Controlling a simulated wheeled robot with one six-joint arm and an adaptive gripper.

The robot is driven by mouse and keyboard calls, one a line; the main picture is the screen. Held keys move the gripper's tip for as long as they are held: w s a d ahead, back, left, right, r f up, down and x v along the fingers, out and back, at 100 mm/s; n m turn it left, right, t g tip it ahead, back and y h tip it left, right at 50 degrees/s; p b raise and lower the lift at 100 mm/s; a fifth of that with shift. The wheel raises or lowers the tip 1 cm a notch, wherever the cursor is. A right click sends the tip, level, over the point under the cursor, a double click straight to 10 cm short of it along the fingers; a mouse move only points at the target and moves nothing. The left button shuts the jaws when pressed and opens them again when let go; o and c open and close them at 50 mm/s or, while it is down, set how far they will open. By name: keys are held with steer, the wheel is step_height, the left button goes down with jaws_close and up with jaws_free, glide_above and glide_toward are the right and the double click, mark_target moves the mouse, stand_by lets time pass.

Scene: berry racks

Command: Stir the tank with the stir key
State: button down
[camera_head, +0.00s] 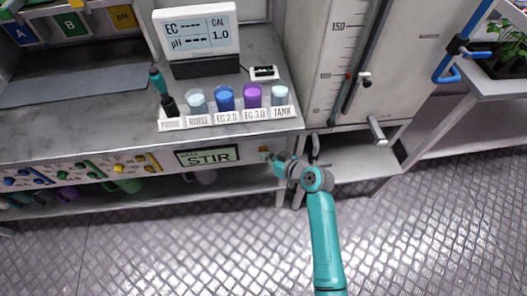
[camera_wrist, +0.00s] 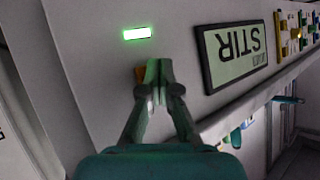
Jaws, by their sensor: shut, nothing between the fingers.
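The STIR panel (camera_head: 208,156) is a dark-framed screen on the bench's front face; it shows upside down in the wrist view (camera_wrist: 237,55). An orange key (camera_wrist: 140,73) beside it is mostly hidden behind my fingers. A bar light (camera_wrist: 137,33) near the key glows green. My gripper (camera_head: 265,154) is at the front face by the key, its fingers shut together and empty in the wrist view (camera_wrist: 158,72). I cannot tell whether the fingertips touch the key. The tall white tank (camera_head: 328,60) with a printed scale stands right of the bench.
On the bench stand a meter display (camera_head: 198,35) and a white rack (camera_head: 228,117) of labelled cups, with probes at its left end. A lever handle (camera_head: 377,130) juts out below the tank. A shelf (camera_head: 100,195) runs under the bench. Metal floor in front is open.

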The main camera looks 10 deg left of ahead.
steer(key=shift+s, duration=0.1)
steer(key=shift+s+d, duration=0.25)
steer(key=shift+s, duration=0.5)
steer(key=shift+s+d, duration=0.2)
steer(key=shift+s, duration=0.6)
steer(key=shift+s+d, duration=0.25)
steer(key=shift+s, duration=0.55)
steer(key=shift+s+d, duration=0.2)
steer(key=shift+s, duration=0.6)
